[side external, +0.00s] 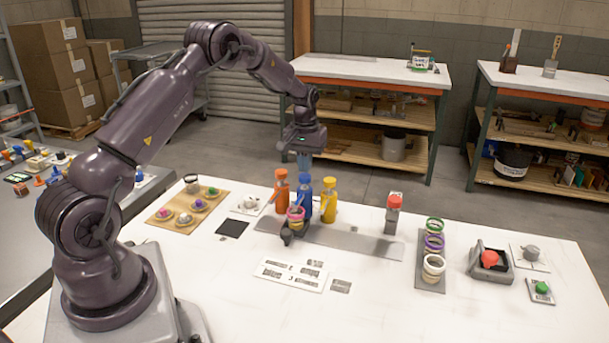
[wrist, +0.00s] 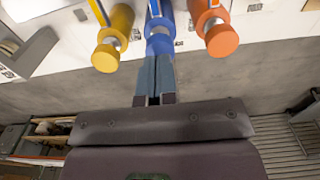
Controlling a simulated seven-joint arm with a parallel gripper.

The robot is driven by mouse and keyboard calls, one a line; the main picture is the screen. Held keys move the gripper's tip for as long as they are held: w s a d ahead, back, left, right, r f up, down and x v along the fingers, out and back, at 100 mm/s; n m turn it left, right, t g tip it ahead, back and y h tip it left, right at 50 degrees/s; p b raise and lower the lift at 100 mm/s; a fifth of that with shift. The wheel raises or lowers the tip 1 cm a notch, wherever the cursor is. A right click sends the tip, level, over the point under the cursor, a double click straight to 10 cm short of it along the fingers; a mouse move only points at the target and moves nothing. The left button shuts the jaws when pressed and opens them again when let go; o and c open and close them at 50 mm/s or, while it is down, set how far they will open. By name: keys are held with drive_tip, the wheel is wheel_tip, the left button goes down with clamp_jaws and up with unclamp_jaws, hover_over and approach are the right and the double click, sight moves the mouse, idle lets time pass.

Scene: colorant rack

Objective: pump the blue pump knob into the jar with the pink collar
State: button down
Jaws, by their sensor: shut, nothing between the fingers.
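The blue bottle with the blue pump knob (side external: 304,180) stands between an orange bottle (side external: 281,190) and a yellow bottle (side external: 328,200). The jar with the pink collar (side external: 296,213) sits in front of the blue bottle on a dark holder (side external: 287,235). My gripper (side external: 304,166) is shut and empty, pointing down right above the blue knob. In the wrist view the shut fingertips (wrist: 156,60) overlap the blue knob (wrist: 160,45); I cannot tell whether they touch it. The jar is not visible in the wrist view.
The orange knob (wrist: 221,40) and yellow knob (wrist: 106,57) flank the fingers closely. A grey rail (side external: 370,246) runs along the table. At right are a tray (side external: 430,287) of jars with coloured collars, a red-topped device (side external: 393,215) and a red button box (side external: 492,274).

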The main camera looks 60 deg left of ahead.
drive_tip(key=shift+f, duration=1.5)
drive_tip(key=shift+r, duration=1.8)
drive_tip(key=shift+f, duration=0.2)
drive_tip(key=shift+f, duration=1.6)
drive_tip(key=shift+r, duration=1.8)
drive_tip(key=shift+f, duration=0.25)
